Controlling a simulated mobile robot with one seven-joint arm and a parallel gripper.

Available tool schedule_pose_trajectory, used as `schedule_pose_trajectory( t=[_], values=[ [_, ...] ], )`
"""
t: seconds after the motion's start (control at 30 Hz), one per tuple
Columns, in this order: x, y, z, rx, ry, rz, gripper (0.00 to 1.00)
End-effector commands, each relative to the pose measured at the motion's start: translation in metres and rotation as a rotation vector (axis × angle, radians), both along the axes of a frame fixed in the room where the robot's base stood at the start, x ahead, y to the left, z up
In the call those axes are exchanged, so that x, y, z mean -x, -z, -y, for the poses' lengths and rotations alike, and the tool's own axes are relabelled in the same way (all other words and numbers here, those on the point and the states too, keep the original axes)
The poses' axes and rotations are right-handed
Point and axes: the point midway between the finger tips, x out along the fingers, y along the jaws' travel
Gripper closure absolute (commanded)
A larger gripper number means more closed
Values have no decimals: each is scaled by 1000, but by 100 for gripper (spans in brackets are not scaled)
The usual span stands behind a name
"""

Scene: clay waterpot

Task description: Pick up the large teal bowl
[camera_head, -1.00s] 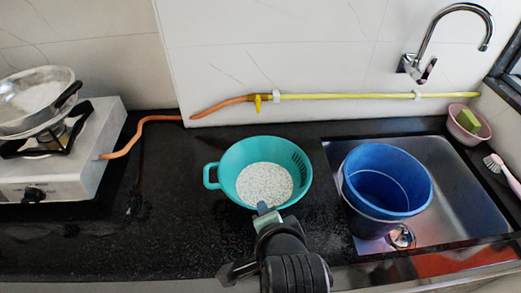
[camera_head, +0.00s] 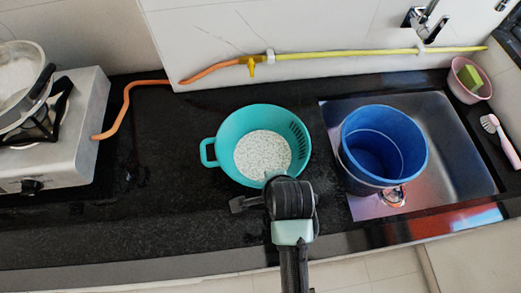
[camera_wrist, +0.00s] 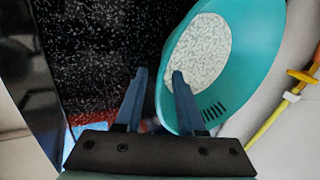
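The large teal bowl (camera_head: 236,172) stands upright on the black counter, left of the sink. It has a loop handle on its left, slots on its right side and white speckled contents. In the wrist view, the bowl (camera_wrist: 262,60) fills the upper right. My gripper (camera_wrist: 159,72) is open, its two dark fingers apart. The bowl's near rim passes between them, with the right finger over the inside and the left finger outside. I cannot tell whether either finger touches the wall. In the head view, my wrist covers the fingers at the bowl's front edge.
A blue bucket (camera_head: 412,134) stands in the steel sink (camera_head: 462,155), close to the bowl's right. A white stove (camera_head: 75,140) with a metal pan (camera_head: 22,75) is at the left. A yellow pipe (camera_head: 350,54) runs along the wall. The counter left of the bowl is clear.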

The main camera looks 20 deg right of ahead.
Motion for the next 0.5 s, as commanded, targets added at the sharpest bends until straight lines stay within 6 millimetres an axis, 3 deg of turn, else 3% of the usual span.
schedule_pose_trajectory(
  t=[0.5],
  values=[
    [-26,44,5,0,0,-1,62]
  ],
)
